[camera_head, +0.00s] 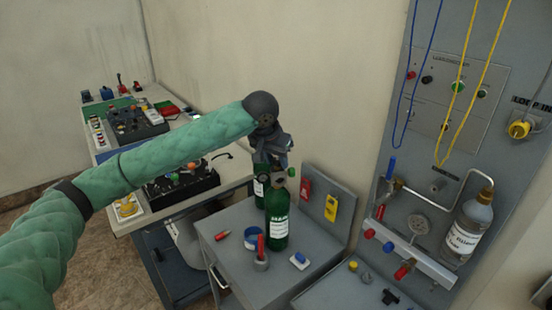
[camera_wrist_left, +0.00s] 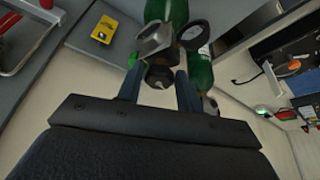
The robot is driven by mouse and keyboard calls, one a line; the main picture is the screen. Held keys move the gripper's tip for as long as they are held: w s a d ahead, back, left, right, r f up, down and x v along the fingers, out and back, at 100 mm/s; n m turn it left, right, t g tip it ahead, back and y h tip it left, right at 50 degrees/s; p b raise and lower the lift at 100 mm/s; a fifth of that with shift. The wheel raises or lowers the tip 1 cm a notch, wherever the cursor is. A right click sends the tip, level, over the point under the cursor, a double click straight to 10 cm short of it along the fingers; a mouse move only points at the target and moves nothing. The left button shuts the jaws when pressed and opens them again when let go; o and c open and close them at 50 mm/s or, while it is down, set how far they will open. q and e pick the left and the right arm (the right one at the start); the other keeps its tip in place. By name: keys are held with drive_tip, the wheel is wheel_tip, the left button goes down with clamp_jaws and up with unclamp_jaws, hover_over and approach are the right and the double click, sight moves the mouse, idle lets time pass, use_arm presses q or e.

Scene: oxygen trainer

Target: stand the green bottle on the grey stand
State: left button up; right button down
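A green bottle (camera_head: 277,218) with a white label stands upright on a low grey stand (camera_head: 228,262) in the head view. A second green bottle (camera_head: 260,187) shows just behind it to the left, its base hidden. My left gripper (camera_head: 274,148) is at the tops of these bottles. In the left wrist view the gripper's two fingers (camera_wrist_left: 160,88) are either side of a grey valve (camera_wrist_left: 155,45) with a dark knob, on a green bottle (camera_wrist_left: 176,10). Another labelled green bottle (camera_wrist_left: 200,72) is close on the right. Contact with the valve is unclear. My right gripper is not in view.
A blue-rimmed cup (camera_head: 253,240), a red-handled item (camera_head: 261,258) and small pieces lie near the front bottle. A yellow device (camera_head: 331,208) is behind it. A wall panel with pipes and a clear bottle (camera_head: 466,230) is on the right. A cluttered bench is at back left.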

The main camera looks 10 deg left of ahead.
use_arm(q)
drive_tip(key=shift+o, duration=1.1)
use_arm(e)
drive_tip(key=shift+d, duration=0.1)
use_arm(q)
drive_tip(key=shift+r, duration=0.1)
drive_tip(key=shift+s+r, duration=0.15)
drive_tip(key=shift+r, duration=0.15)
drive_tip(key=b+v, duration=0.3)
drive_tip(key=v, duration=0.8)
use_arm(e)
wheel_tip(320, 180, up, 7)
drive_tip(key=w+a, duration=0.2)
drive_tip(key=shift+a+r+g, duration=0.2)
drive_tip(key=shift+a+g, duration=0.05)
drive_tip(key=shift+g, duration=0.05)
use_arm(q)
drive_tip(key=shift+s+r, duration=0.1)
drive_tip(key=shift+s, duration=0.05)
